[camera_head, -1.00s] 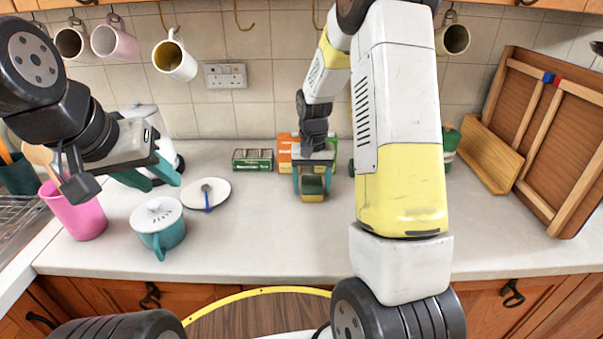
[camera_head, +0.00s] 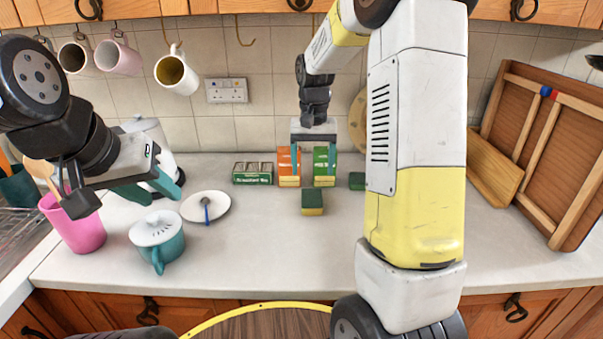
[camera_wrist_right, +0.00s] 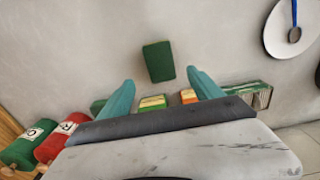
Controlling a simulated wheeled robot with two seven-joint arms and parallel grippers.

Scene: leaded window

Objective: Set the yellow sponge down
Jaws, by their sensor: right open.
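The yellow sponge (camera_head: 312,208), with a green top, lies on the grey counter (camera_head: 265,240), green face up. In the right wrist view its green face (camera_wrist_right: 158,61) shows ahead of the fingertips. My right gripper (camera_head: 314,174) is open and empty, raised above and behind the sponge, not touching it. Its teal fingers stand apart on both sides in the wrist view (camera_wrist_right: 165,88). My left gripper (camera_head: 166,190) is open and empty at the left, above the counter near the teal lidded pot (camera_head: 165,248).
Orange (camera_head: 289,168) and green (camera_head: 325,168) boxes stand behind the sponge, near a green tin (camera_head: 253,174). A plate with a spoon (camera_head: 218,209) and a pink cup (camera_head: 80,228) are at left. A wooden rack (camera_head: 545,150) leans right. Counter in front of the sponge is clear.

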